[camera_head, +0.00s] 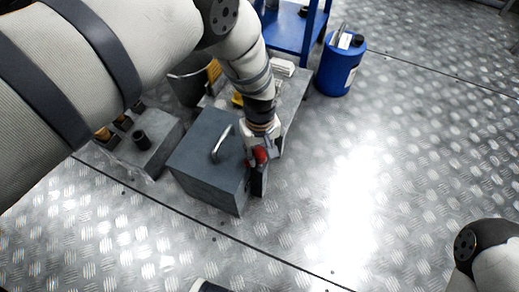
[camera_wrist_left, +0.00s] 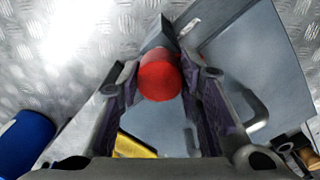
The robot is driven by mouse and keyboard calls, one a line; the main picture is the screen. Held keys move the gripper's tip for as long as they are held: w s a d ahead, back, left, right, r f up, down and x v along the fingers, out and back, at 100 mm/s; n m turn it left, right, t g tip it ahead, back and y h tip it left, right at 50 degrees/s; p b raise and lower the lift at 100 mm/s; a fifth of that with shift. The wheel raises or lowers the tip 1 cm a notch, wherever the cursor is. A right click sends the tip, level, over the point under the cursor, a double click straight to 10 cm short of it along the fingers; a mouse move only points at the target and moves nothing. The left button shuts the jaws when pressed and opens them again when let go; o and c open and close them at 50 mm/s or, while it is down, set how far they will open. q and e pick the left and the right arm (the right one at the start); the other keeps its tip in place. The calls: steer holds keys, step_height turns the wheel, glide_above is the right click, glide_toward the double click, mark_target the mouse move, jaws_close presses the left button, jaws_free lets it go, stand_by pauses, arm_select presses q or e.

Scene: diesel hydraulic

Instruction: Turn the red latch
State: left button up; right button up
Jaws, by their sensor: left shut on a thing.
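The red latch (camera_head: 260,155) sits at the right side of a grey box (camera_head: 205,150) with a metal handle (camera_head: 221,143) on its lid. In the left wrist view the latch (camera_wrist_left: 160,76) shows as a red round knob between the two fingers of my left gripper (camera_wrist_left: 160,98). My left gripper (camera_head: 260,165) is shut on the latch, at the box's right edge. In the head view the gripper and arm partly cover the latch. My right gripper is out of sight; only a part of my right arm shows at the lower right.
A blue canister (camera_head: 341,66) stands at the back right near a blue frame (camera_head: 294,32). A grey block (camera_head: 146,142) with dark cylinders stands left of the box. A yellow item (camera_wrist_left: 134,146) shows in the wrist view. The patterned metal floor on the right is clear.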

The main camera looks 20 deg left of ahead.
arm_select(q)
steer(key=m, duration=0.4)
steer(key=shift+m+p, duration=0.35)
steer(key=shift+m, duration=2.05)
steer(key=o, duration=1.1)
steer(key=shift+o, duration=0.2)
step_height(320, 180, up, 12)
